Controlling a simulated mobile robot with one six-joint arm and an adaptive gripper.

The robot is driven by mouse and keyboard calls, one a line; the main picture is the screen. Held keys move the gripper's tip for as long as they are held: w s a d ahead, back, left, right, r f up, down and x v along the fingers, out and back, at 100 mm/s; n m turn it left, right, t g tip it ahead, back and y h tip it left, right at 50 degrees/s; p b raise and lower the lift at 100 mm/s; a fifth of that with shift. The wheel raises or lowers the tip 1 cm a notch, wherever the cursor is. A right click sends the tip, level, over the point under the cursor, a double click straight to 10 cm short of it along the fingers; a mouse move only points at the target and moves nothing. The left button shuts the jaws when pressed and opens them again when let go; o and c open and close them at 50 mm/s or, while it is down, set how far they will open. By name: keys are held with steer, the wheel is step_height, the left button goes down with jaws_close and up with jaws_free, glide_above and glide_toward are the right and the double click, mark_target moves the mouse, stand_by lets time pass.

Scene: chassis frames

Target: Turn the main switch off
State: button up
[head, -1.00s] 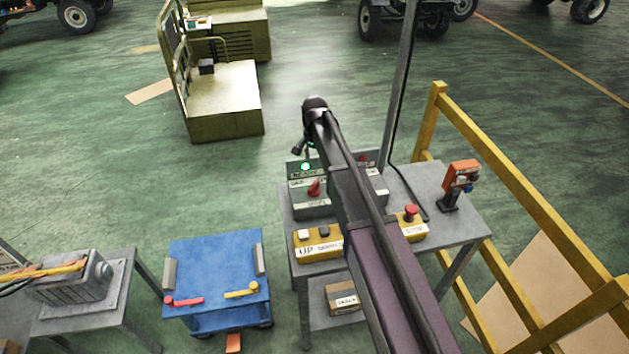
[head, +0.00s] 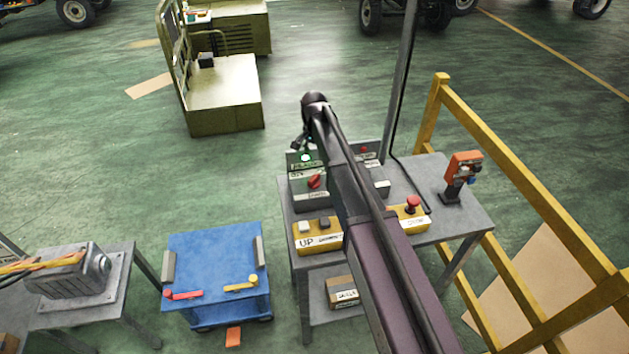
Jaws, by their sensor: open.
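The grey control box (head: 310,200) stands on a metal table. On its front is a red switch handle (head: 314,181), lying at a slant, with white label plates around it. A green lamp (head: 306,158) on the panel behind it is lit. My arm reaches over the table and covers the right part of the box. My gripper (head: 299,145) shows only as a small dark shape below the arm's far end, near the lamp. It looks empty and is behind and above the switch; contact cannot be told.
A yellow UP box (head: 318,241) and a yellow box with a red stop button (head: 412,204) sit at the table's front. An orange device (head: 462,170) stands at the right. A blue cart (head: 215,255) is left, a yellow railing (head: 520,190) right.

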mark_target(314, 176)
steer(key=shift+f+b, duration=5.45)
steer(key=shift+f, duration=0.25)
jaws_close()
